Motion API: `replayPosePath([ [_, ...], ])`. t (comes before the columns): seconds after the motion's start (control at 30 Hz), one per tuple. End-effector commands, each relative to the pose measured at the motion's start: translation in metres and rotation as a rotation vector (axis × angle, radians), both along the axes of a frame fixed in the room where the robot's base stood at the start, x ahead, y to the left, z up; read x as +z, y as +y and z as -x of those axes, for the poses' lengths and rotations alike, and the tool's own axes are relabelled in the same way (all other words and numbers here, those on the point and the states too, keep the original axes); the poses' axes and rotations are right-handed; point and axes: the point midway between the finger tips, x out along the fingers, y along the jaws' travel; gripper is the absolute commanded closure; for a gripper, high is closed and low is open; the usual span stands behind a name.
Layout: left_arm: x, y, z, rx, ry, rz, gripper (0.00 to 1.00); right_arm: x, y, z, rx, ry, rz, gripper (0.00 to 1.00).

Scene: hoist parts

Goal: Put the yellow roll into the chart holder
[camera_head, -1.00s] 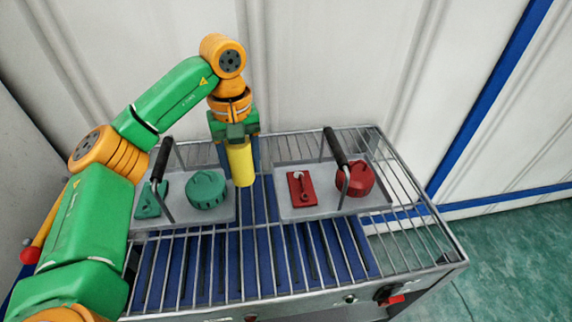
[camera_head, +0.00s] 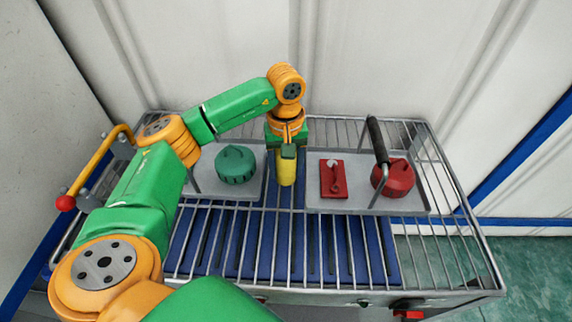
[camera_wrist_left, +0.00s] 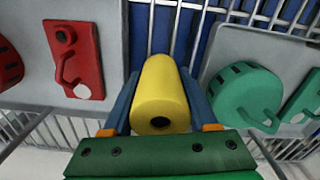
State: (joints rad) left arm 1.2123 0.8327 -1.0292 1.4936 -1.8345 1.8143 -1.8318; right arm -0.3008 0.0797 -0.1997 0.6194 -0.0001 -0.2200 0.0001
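The yellow roll (camera_head: 287,173) is upright between my left gripper's fingers, in the gap between the two grey trays. In the left wrist view the roll (camera_wrist_left: 160,90) is end-on to the camera, with a dark hole in its near end. My left gripper (camera_head: 286,163) points down, and its blue fingers (camera_wrist_left: 156,104) close against both sides of the roll. Whether the roll's lower end touches anything below is not clear. I cannot pick out a chart holder in these views. My right gripper is not in view.
A left tray (camera_head: 253,191) holds a green round part (camera_head: 236,166).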

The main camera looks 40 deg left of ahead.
Motion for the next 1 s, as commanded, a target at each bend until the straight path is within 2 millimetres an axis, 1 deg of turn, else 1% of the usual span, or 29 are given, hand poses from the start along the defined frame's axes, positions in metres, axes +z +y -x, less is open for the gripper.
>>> replayPosePath([
  [0.07, 0.000, 0.000, 0.000, 0.000, 0.000, 0.000, 0.29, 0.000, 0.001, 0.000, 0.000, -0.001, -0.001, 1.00],
  [0.3, 0.000, 0.000, 0.000, 0.000, 0.000, 0.000, 0.29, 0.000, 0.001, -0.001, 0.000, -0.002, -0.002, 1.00],
  [0.4, 0.005, 0.000, 0.000, 0.000, -0.001, 0.000, 0.29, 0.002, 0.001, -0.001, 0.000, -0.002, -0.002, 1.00],
  [0.47, 0.011, 0.000, -0.001, 0.001, -0.004, -0.001, 0.29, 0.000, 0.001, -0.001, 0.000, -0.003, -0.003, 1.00],
  [0.57, 0.030, 0.000, -0.001, 0.001, -0.006, 0.000, 0.29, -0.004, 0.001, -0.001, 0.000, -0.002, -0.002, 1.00],
  [0.67, 0.053, 0.000, -0.001, 0.000, -0.006, 0.000, 0.29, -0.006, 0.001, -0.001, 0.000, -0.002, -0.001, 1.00],
  [0.7, 0.065, 0.000, -0.001, 0.001, -0.006, 0.000, 0.29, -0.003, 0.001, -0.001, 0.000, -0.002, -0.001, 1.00],
  [0.77, 0.077, 0.000, -0.001, 0.001, -0.004, 0.000, 0.29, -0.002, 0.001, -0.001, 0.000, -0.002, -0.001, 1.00],
  [0.8, 0.089, 0.000, -0.001, 0.001, -0.004, -0.001, 0.29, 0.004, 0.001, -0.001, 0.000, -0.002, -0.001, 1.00],
  [0.9, 0.106, 0.001, -0.001, 0.002, -0.004, -0.001, 0.29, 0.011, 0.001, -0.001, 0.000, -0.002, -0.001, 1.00],
  [1.0, 0.118, 0.000, 0.000, 0.000, -0.001, -0.001, 0.29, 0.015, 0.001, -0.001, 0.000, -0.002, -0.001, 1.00],
])
